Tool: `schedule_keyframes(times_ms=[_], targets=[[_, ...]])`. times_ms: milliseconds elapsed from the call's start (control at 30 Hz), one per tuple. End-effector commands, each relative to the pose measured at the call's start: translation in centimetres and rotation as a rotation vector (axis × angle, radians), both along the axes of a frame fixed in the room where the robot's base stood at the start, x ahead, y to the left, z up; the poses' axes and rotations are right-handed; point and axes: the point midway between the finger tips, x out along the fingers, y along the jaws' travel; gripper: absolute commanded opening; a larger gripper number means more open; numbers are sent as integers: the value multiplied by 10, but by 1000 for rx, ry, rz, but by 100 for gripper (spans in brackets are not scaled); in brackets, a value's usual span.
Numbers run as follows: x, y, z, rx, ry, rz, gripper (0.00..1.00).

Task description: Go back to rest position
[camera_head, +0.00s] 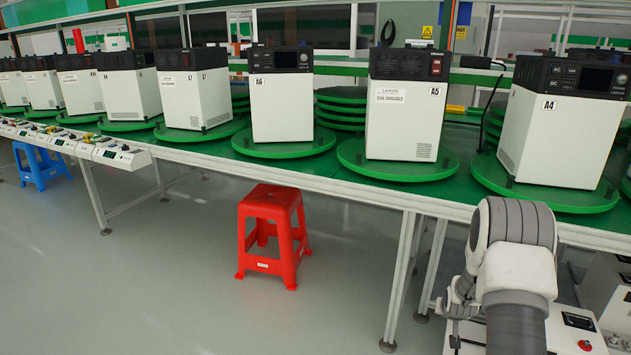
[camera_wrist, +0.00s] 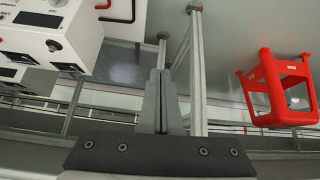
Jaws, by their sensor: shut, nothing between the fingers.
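My gripper (camera_wrist: 160,78) shows in the wrist view with its two grey fingers together and nothing between them. It points past table legs over the floor, apart from the objects around it. In the head view my arm is folded at the lower right, in front of the table edge. My gripper's fingers cannot be made out clearly there.
White units labelled A4 (camera_head: 556,135), A5 (camera_head: 402,125) and A6 (camera_head: 282,108) stand on green turntables along the table (camera_head: 350,190). A red stool (camera_head: 272,225) stands before it; it also shows in the wrist view (camera_wrist: 258,88). A blue stool (camera_head: 42,168) is far left. Front floor is clear.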

Motion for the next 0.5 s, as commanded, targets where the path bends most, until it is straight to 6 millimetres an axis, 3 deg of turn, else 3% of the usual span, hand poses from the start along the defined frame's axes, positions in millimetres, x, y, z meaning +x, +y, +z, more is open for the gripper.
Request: schedule_keyframes(times_ms=[33, 100, 267, 500], targets=[[1, 8, 27, 0, -3, 9, 0], [-1, 19, 56, 2, 2, 22, 0], [-14, 45, 119, 9, 15, 49, 0], [-52, 87, 203, 20, 35, 92, 0]])
